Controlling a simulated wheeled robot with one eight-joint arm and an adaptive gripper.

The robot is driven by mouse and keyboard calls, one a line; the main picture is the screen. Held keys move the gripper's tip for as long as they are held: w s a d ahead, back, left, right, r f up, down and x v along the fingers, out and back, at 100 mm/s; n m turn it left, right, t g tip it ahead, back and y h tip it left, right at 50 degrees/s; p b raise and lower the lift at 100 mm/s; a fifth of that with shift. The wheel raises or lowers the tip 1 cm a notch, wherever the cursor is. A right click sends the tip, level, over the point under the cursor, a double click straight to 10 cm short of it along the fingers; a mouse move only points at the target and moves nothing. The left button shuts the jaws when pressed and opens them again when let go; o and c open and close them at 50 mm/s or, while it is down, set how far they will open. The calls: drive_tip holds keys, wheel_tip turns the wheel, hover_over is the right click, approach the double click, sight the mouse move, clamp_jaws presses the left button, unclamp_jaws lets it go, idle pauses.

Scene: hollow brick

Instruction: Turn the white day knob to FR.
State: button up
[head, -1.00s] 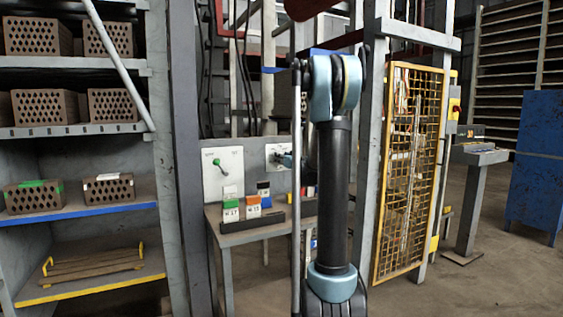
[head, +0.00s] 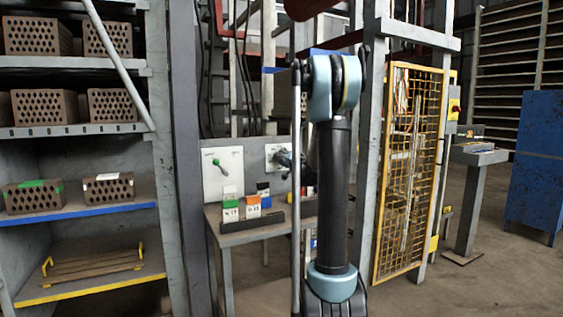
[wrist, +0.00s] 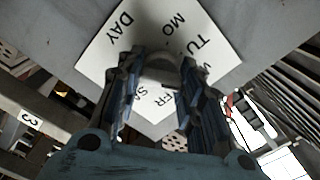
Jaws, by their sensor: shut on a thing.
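The white day knob (wrist: 160,74) sits on a white dial plate (wrist: 102,60) marked DAY, MO, TU and, partly hidden, W, FR and S. My gripper (wrist: 161,64) is shut on the knob, with one finger on each side of it. FR shows below the knob, between the fingers. I cannot tell which mark the knob points to. In the head view the dial plate (head: 272,168) is on the grey wall above the bench, and my gripper (head: 283,158) reaches it from the right, partly hidden by my arm.
A second white plate with a green knob (head: 225,168) is to the left. Numbered blocks (head: 253,206) stand on the bench (head: 225,228) below. Brick shelves (head: 85,131) are at far left. A yellow mesh gate (head: 408,170) stands right of my arm.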

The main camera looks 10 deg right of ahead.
drive_tip(key=m, duration=0.7)
drive_tip(key=shift+s+d+f, duration=0.1)
drive_tip(key=shift+d, duration=0.05)
drive_tip(key=m, duration=0.4)
drive_tip(key=shift+m, duration=0.3)
drive_tip(key=shift+f+m, duration=0.1)
drive_tip(key=shift+m, duration=1.1)
drive_tip(key=shift+a, duration=0.2)
drive_tip(key=o, duration=1.1)
drive_tip(key=shift+c, duration=0.2)
drive_tip(key=shift+d, duration=0.1)
drive_tip(key=v, duration=1.1)
drive_tip(key=shift+s, duration=0.35)
drive_tip(key=shift+d, duration=0.1)
